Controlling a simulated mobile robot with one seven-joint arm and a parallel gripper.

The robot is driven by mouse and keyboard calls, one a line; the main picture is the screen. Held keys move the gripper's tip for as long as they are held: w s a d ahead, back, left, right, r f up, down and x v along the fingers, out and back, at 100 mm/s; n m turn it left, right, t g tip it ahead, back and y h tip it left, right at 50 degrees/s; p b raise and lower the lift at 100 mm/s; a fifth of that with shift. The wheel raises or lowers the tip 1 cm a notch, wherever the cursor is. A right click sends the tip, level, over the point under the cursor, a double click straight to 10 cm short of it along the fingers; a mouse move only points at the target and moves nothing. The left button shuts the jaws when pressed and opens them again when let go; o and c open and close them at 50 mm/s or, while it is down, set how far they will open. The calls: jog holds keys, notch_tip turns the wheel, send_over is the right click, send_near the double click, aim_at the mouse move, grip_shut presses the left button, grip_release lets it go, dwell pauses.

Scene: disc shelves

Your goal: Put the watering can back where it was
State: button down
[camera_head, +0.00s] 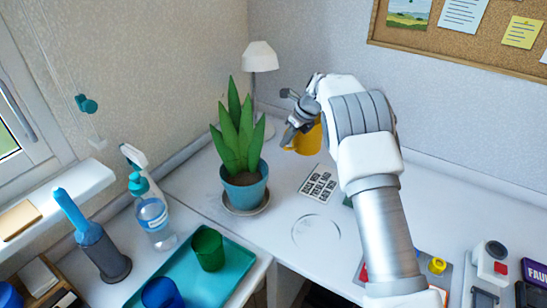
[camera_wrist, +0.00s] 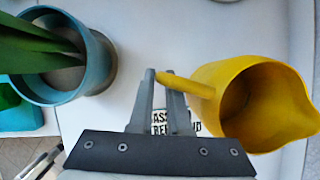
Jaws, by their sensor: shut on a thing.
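The yellow watering can (camera_head: 308,140) is beside the potted plant, to its right and further back, partly hidden by my gripper (camera_head: 297,121). In the wrist view the watering can (camera_wrist: 204,78) shows its open top and spout, with the spout pointing right. My gripper (camera_wrist: 168,76) is shut on the can's handle, which juts out to the left. The can appears raised above the white desk. A faint round outline (camera_head: 316,232) lies on the bare desk, in front of the printed card.
The potted plant (camera_head: 245,193) stands on a saucer, left of the can. A white lamp (camera_head: 260,57) is behind. A printed card (camera_head: 319,184) lies below. A teal tray (camera_head: 225,285) with a green cup (camera_head: 208,248) and a spray bottle (camera_head: 154,222) are at left.

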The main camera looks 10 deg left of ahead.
jog(key=shift+w+a+f+b, duration=0.25)
jog(key=shift+a+f, duration=0.7)
jog(key=shift+f, duration=0.3)
jog(key=shift+w+a+f+b, duration=0.1)
jog(key=shift+a+f+b, duration=0.1)
jog(key=shift+a+f, duration=0.85)
jog(key=shift+w+a+f+b, duration=0.25)
jog(key=shift+a+f, duration=0.55)
jog(key=shift+f, duration=0.6)
jog(key=c, duration=0.9)
grip_release()
jog(key=shift+s+f, duration=0.1)
jog(key=shift+f, duration=0.1)
jog(key=shift+o, duration=0.2)
jog(key=shift+r, duration=0.1)
